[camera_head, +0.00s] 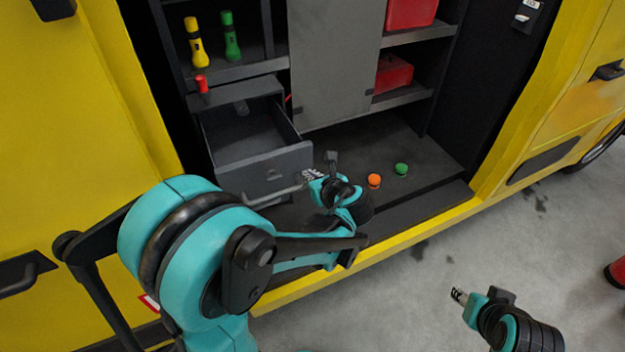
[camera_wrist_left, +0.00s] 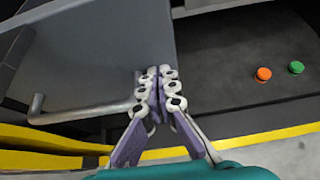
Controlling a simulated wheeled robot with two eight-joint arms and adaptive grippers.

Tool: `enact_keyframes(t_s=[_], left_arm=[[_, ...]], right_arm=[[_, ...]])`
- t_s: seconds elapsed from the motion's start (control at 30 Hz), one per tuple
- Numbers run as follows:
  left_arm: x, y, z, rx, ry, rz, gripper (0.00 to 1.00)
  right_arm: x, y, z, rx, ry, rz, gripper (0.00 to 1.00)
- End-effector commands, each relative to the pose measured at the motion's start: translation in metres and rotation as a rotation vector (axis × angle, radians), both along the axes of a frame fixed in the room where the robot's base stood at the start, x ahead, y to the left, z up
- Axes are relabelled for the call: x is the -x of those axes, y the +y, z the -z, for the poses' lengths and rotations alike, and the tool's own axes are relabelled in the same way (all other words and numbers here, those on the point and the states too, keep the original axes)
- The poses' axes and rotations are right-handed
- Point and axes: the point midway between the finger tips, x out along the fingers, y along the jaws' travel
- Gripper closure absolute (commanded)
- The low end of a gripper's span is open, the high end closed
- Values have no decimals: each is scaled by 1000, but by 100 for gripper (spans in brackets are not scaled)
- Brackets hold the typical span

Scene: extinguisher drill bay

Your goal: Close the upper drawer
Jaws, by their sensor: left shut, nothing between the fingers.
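The upper drawer (camera_head: 267,172) is a dark grey drawer in the left part of the cabinet, pulled open with its inside showing. Its bar handle (camera_head: 277,196) runs along the front and also shows in the left wrist view (camera_wrist_left: 80,114). My left gripper (camera_head: 312,176) is shut and empty at the right end of the drawer front, near the handle's end. In the left wrist view its fingertips (camera_wrist_left: 157,76) overlap the right edge of the drawer front (camera_wrist_left: 95,50); I cannot tell whether they touch. My right gripper (camera_head: 459,296) is low at the right, over the floor, away from the drawer.
Yellow and green flashlights (camera_head: 195,42) (camera_head: 231,36) stand on the shelf above. A red item (camera_head: 202,84) stands above the drawer. A grey panel (camera_head: 332,60) is beside it. Orange and green knobs (camera_head: 374,181) (camera_head: 401,169) sit on the bay floor. Red boxes (camera_head: 393,75) are right.

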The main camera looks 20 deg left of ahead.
Motion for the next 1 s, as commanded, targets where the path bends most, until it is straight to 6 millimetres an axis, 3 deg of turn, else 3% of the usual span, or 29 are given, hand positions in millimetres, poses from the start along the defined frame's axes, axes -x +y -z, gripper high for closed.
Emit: enact_keyframes(t_s=[0.7, 1.0], left_arm=[[-117, 138, 0, 0, -1, -4, 100], [-151, 178, 0, -1, -1, -2, 100]], right_arm=[[0, 0, 11, 0, 0, 0, 60], [0, 0, 11, 0, 0, 0, 60]])
